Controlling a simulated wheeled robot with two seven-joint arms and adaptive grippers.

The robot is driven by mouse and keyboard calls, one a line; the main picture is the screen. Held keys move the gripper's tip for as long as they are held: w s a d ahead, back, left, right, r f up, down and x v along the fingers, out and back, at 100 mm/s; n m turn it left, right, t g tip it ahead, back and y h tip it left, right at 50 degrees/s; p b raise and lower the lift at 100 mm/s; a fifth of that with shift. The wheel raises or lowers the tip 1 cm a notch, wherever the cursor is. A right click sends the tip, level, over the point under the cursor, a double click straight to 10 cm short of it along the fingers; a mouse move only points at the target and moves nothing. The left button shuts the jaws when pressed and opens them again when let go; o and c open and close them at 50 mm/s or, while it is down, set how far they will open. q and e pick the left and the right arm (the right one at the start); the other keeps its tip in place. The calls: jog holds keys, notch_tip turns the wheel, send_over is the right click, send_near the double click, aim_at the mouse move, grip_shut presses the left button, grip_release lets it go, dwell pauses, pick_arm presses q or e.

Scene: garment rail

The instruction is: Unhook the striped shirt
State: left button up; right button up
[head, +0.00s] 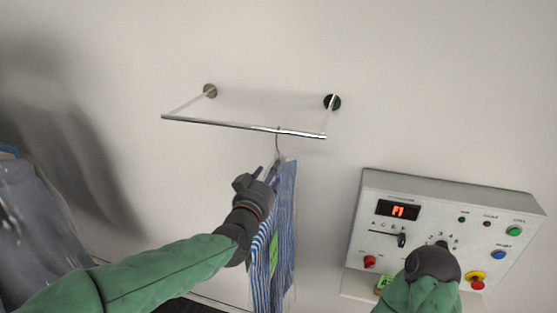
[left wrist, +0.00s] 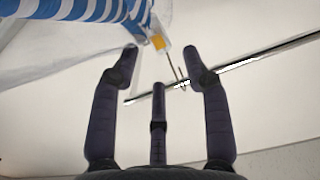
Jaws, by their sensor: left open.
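The blue-and-white striped shirt (head: 287,205) hangs from the rail (head: 215,123) on a hanger (head: 277,147), its hook over the bar. A clear cover seems to surround the shirt. My left gripper (head: 262,175) is at the hanger's left, just below the hook, and partly hides the shirt. In the left wrist view, my left gripper (left wrist: 160,62) has its fingers spread and empty.
A control panel (head: 385,185) with a red display, a slider, knobs and coloured buttons is at the right. Dark garments (head: 30,220) hang at the far left. The rail stands out from the pale wall (head: 430,80) on two brackets. The space above the rail is clear.

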aim_at(280, 159)
pick_arm(q)
jog(key=x, duration=0.3)
jog(key=shift+s+d+f, duration=0.1)
jog(key=shift+x, duration=1.6)
jog(key=shift+w+d, duration=0.15)
jog(key=shift+w, duration=0.25)
jog(key=shift+w+d+p, duration=0.15)
jog(key=shift+w+p, duration=0.15)
jog(key=shift+w, duration=0.35)
jog(key=shift+c, duration=0.2)
grip_shut()
jog(key=shift+f, duration=0.1)
